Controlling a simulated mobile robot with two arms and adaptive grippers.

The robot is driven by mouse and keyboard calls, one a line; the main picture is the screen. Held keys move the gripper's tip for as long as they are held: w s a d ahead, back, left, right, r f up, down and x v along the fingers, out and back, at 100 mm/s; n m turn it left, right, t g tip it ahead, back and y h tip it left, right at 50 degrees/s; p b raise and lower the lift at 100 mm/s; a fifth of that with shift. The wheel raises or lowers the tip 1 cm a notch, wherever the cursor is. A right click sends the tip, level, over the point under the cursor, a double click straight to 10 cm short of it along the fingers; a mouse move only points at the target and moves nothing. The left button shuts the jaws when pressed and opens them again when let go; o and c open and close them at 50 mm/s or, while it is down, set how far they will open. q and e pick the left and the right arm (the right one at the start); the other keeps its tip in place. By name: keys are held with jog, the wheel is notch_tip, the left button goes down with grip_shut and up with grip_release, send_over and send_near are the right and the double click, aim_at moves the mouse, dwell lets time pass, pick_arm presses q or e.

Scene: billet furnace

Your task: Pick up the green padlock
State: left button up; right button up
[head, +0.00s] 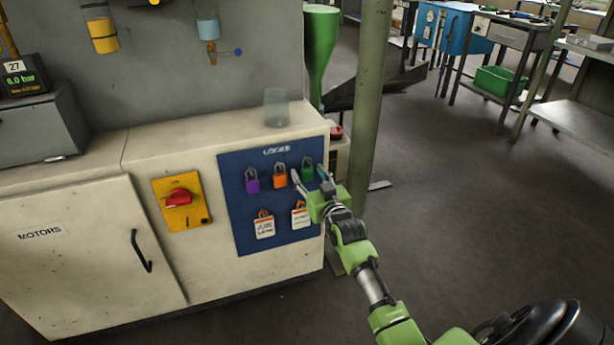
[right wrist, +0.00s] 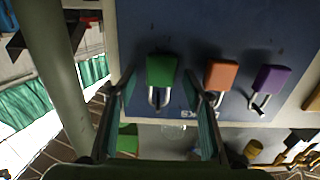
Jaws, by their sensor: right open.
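The green padlock (head: 307,172) hangs in the top row of the blue lock board (head: 240,219), at the right end. My right gripper (head: 309,177) is open in front of it, its fingers pointing at the board. In the right wrist view, which shows the board upside down, the green padlock (right wrist: 161,71) lies between the two open fingers (right wrist: 160,84), with visible space on both sides. Whether the fingertips reach as deep as the padlock is hard to tell. My left gripper is not in view.
An orange padlock (head: 280,176) hangs close beside the green one, near one finger, and a purple padlock (head: 252,181) is farther left. Two tags (head: 264,227) hang below. A red rotary switch (head: 180,198) is left of the board. A green post (head: 370,110) stands right of the cabinet.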

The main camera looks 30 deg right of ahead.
jog(key=shift+w, duration=0.1)
jog(key=c, duration=1.2)
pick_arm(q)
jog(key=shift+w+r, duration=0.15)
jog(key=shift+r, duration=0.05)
pick_arm(e)
jog(key=shift+c, duration=0.2)
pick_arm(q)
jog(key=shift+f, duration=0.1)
pick_arm(e)
jog(key=shift+r, duration=0.15)
jog(key=shift+r, duration=0.15)
jog(key=shift+s+r+p, duration=0.25)
jog(key=shift+r+p, duration=0.25)
jog(key=shift+r, duration=0.05)
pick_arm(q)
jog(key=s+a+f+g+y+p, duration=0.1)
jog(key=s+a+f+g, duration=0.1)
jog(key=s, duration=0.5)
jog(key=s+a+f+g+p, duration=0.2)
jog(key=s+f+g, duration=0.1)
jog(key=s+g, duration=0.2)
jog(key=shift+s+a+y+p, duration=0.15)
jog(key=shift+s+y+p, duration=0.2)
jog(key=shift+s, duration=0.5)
pick_arm(e)
jog(key=f+v, duration=0.1)
jog(key=v, duration=1.6)
jog(key=shift+s, duration=0.25)
